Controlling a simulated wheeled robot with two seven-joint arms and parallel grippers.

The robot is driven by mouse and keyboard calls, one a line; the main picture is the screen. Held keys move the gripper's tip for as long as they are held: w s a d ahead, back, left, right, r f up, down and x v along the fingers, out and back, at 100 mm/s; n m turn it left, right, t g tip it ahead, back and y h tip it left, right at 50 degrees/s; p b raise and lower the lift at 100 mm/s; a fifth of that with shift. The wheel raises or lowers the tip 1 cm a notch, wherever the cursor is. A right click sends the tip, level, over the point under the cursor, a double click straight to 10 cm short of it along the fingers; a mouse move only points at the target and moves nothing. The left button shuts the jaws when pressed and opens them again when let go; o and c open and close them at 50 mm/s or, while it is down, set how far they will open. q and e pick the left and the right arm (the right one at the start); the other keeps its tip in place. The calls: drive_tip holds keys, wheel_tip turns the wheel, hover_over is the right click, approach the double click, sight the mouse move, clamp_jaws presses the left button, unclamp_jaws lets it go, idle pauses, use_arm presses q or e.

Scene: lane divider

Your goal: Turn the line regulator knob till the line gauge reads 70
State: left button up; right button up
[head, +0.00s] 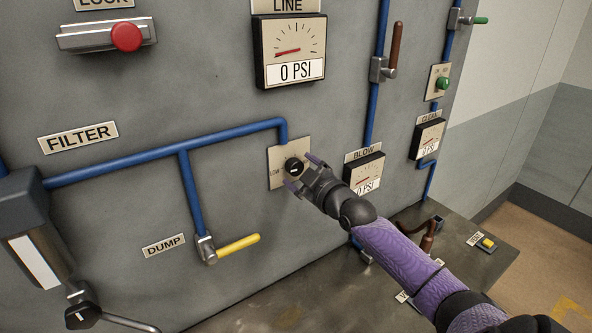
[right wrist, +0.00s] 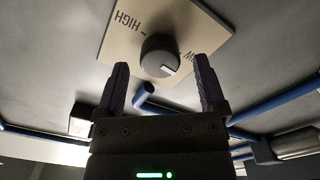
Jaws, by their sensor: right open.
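The line regulator knob (head: 294,167) is black and round with a white pointer mark, on a beige plate (head: 276,170) on the grey panel. In the right wrist view the knob (right wrist: 160,57) lies ahead of my right gripper, between the lines of its fingers, with LOW and HIGH printed on the plate. My right gripper (head: 304,173) is open, one finger to either side of the knob; contact does not show. The line gauge (head: 289,52) above reads 0 PSI, its red needle pointing left. My left gripper is not in view.
Blue pipes (head: 165,155) run over the panel. A yellow DUMP lever (head: 238,245) sticks out below left. The BLOW gauge (head: 365,174) is close to my right gripper. A red knob (head: 126,37) is at upper left. A grey ledge (head: 285,298) juts out below.

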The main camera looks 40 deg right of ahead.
drive_tip(key=shift+w+d, duration=0.1)
drive_tip(key=shift+w, duration=0.75)
clamp_jaws()
